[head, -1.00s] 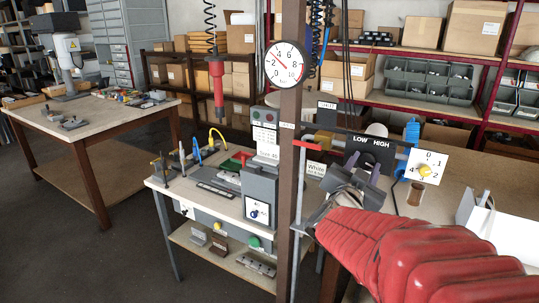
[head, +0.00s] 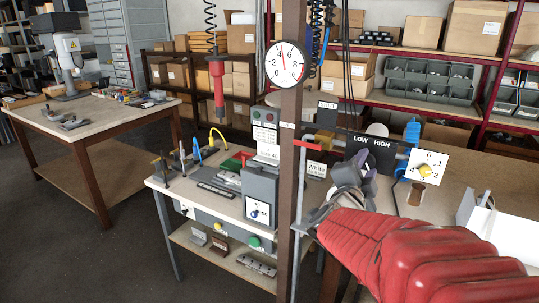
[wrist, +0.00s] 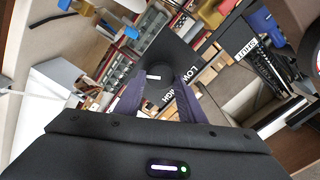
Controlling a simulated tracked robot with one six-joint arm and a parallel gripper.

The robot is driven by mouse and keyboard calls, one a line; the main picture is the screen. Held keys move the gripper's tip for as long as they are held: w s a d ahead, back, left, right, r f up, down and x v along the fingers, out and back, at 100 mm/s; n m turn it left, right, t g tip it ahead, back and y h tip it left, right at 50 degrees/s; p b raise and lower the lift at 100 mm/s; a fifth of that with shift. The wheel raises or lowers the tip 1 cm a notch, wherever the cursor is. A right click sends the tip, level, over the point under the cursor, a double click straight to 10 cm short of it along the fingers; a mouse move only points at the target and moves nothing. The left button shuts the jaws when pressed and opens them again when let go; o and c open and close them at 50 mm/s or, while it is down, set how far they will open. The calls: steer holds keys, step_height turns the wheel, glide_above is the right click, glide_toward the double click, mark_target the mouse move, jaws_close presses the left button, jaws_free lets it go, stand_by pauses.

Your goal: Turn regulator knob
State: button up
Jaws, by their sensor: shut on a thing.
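The regulator knob (wrist: 158,74) is dark and round with a white mark, and sits in front of the black LOW/HIGH plate (wrist: 186,62). My gripper (wrist: 156,88) has its purple fingers on either side of the knob and is shut on it.
A white dial card with a yellow knob (head: 425,170) stands right of the plate. The brown post (head: 287,200) and a grey rod with a red handle (head: 303,144) stand left of my gripper. A bench with fixtures (head: 215,180) lies further left.

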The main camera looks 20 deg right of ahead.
steer(key=shift+s+d+f, duration=0.1)
stand_by(0.3)
steer(key=o, duration=1)
